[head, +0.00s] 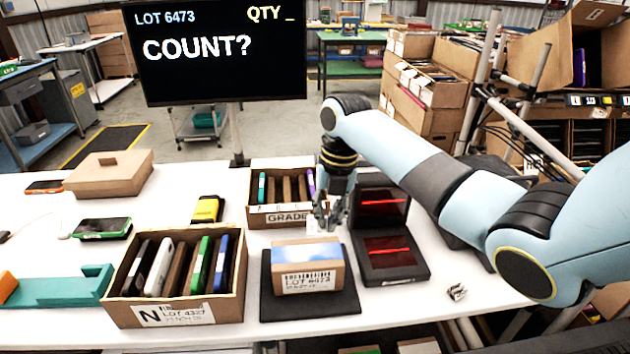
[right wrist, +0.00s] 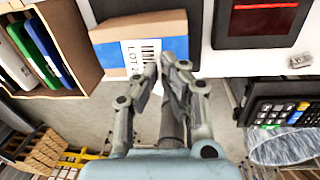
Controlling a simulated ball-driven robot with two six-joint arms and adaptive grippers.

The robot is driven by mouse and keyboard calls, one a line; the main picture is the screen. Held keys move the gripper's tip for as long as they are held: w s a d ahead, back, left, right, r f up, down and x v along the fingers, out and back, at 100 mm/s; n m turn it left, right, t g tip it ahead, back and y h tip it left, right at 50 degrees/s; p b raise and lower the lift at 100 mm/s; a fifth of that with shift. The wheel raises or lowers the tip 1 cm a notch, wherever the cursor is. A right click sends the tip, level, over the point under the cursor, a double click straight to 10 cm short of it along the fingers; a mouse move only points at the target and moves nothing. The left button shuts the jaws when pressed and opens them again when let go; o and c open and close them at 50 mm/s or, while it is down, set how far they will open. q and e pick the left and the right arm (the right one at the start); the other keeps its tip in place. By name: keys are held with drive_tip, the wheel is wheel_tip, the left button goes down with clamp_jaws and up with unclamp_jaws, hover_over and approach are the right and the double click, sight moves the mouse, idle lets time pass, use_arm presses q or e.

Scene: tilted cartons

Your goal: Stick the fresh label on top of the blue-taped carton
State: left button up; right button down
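The blue-taped carton (head: 283,281) sits on a black pad in the head view, with blue across its top and a barcode label reading LOT 6473 on its brown front. In the right wrist view the carton (right wrist: 110,31) shows a blue band. A white barcode label (right wrist: 136,56) overlaps that band there, at the fingertips of my right gripper (right wrist: 160,68). The fingers are close together and appear to pinch this label. In the head view my right gripper (head: 328,213) appears just above and behind the carton. My left gripper is not in view.
A box of upright devices (head: 120,314) stands left of the carton. A smaller GRADE box (head: 262,217) stands behind it. A black device with red lines (head: 393,262) is close on the right. The white table's front edge is near the carton.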

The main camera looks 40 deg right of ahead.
sight(316, 230)
drive_tip(key=shift+w+a+r+n, duration=0.1)
drive_tip(key=shift+a+r+n, duration=0.15)
drive_tip(key=shift+a, duration=0.25)
drive_tip(key=shift+w+a+r+n, duration=0.15)
drive_tip(key=shift+a+r, duration=0.15)
drive_tip(key=shift+a, duration=0.2)
drive_tip(key=shift+s+a, duration=0.1)
drive_tip(key=shift+a, duration=0.2)
drive_tip(key=shift+f, duration=0.65)
drive_tip(key=shift+f+b, duration=0.65)
drive_tip(key=shift+f, duration=0.15)
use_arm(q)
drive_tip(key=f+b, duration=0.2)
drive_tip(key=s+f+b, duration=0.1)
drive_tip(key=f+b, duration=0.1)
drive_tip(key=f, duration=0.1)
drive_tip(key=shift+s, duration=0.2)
use_arm(e)
wheel_tip(316, 230, down, 4)
drive_tip(key=shift+r, duration=0.1)
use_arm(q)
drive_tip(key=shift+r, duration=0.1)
use_arm(e)
drive_tip(key=shift+f, duration=0.25)
